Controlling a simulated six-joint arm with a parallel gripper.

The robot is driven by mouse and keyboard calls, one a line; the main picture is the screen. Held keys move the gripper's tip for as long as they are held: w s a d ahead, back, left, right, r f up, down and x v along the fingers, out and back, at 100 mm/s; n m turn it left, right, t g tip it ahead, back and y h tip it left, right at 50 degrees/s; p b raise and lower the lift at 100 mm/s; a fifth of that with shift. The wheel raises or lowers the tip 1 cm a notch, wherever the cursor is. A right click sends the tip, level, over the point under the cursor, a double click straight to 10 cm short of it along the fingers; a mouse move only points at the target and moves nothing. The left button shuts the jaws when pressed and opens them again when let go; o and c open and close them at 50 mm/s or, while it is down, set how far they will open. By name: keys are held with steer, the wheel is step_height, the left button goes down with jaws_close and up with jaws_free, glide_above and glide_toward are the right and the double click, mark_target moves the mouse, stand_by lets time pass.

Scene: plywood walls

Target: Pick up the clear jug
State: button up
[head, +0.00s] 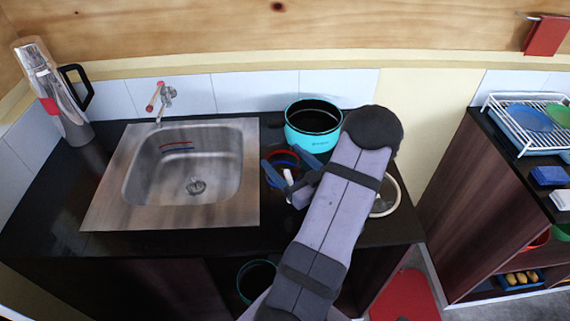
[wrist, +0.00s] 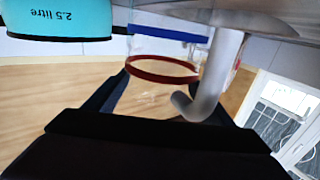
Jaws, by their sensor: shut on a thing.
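The clear jug (head: 281,155) stands on the dark counter between the sink and the teal pot. It is see-through, with a red band and a blue band, and a pale grey handle. My gripper (head: 287,170) is at the jug, with its dark fingers on either side of it; my arm partly covers the jug. In the wrist view, which is upside down, the jug (wrist: 165,70) lies between the fingers of my gripper (wrist: 180,82), with its handle towards the camera. My gripper is shut on the jug. The exact contact points are hard to see.
The teal pot (head: 313,118) stands close behind the jug; it also shows in the wrist view (wrist: 60,18). The sink (head: 245,135) is to the left, with a steel flask (head: 62,105) beyond. A round pale-rimmed item (head: 393,194) is partly hidden behind my arm.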

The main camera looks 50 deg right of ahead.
step_height(320, 180, up, 10)
steer(key=b, duration=0.1)
stand_by(0.6)
steer(key=shift+f, duration=0.1)
stand_by(0.3)
steer(key=shift+m+h, duration=0.4)
steer(key=shift+h, duration=0.2)
steer(key=s+d+f+b, duration=0.2)
steer(key=b, duration=0.1)
steer(key=shift+s+d, duration=0.25)
steer(key=shift+d, duration=0.05)
steer(key=s+d+r+m+g+h+b, duration=0.1)
steer(key=s+d+r, duration=0.1)
steer(key=d+r, duration=0.4)
steer(key=s+d+r+h+b, duration=0.1)
steer(key=d+r, duration=0.3)
steer(key=d, duration=0.5)
step_height(320, 180, down, 18)
steer(key=p, duration=0.3)
steer(key=shift+r, duration=0.15)
steer(key=shift+a, duration=0.1)
